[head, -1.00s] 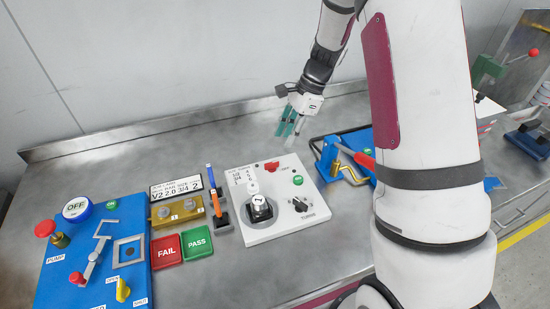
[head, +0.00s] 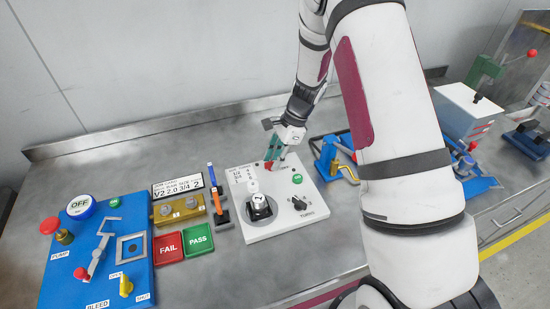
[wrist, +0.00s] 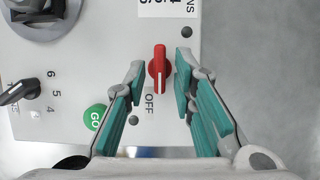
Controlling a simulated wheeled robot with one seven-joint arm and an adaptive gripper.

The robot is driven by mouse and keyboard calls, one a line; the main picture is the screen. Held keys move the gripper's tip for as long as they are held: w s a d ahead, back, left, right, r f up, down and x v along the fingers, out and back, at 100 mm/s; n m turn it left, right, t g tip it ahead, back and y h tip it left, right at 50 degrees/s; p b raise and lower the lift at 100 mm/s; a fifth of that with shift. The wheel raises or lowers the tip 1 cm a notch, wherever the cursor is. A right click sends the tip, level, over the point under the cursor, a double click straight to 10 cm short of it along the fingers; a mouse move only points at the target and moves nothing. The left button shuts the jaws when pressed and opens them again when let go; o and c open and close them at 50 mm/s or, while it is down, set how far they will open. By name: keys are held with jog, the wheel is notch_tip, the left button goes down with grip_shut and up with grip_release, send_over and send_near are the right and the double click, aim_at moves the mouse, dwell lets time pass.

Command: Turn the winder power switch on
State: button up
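The winder panel (head: 280,227) is a white box on the bench. Its red power switch (wrist: 158,68) sits in the wrist view with its handle in line with the OFF label (wrist: 149,104). In the head view the red switch (head: 268,166) shows only in part, beside my fingers. My gripper (wrist: 158,85) is open, with teal-padded fingers on either side of the switch. A gap shows between each finger and the switch. In the head view my gripper (head: 273,158) is over the panel's back edge.
The panel also carries a green GO button (wrist: 95,117), a black numbered knob (wrist: 20,92) and a grey round fixture (head: 260,206). A blue pump board (head: 135,277) and FAIL and PASS buttons lie left. A blue clamp fixture (head: 328,157) stands close at right.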

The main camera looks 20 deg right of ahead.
grip_shut()
jog(key=shift+w+n+b, duration=0.1)
jog(key=shift+n+b, duration=0.2)
jog(key=shift+n, duration=0.1)
jog(key=n+b, duration=0.1)
jog(key=n+g, duration=0.1)
jog(key=n+b, duration=0.1)
jog(key=shift+w+f+n+g+b, duration=0.1)
jog(key=shift+w+n+g+b, duration=0.2)
jog(key=shift+n+g, duration=0.1)
jog(key=n+g+h+b, duration=0.1)
jog(key=n, duration=0.2)
jog(key=shift+a+n+b, duration=0.1)
jog(key=shift+n+b, duration=0.2)
jog(key=shift+b, duration=0.05)
jog(key=shift+w+a+n+g+h+b, duration=0.1)
jog(key=shift+n+g+h+b, duration=0.2)
jog(key=shift+n, duration=0.6)
jog(key=shift+a+n+g+h+b, duration=0.1)
jog(key=shift+n+g+h+b, duration=0.2)
jog(key=shift+n, duration=0.6)
jog(key=shift+o, duration=1.9)
grip_release()
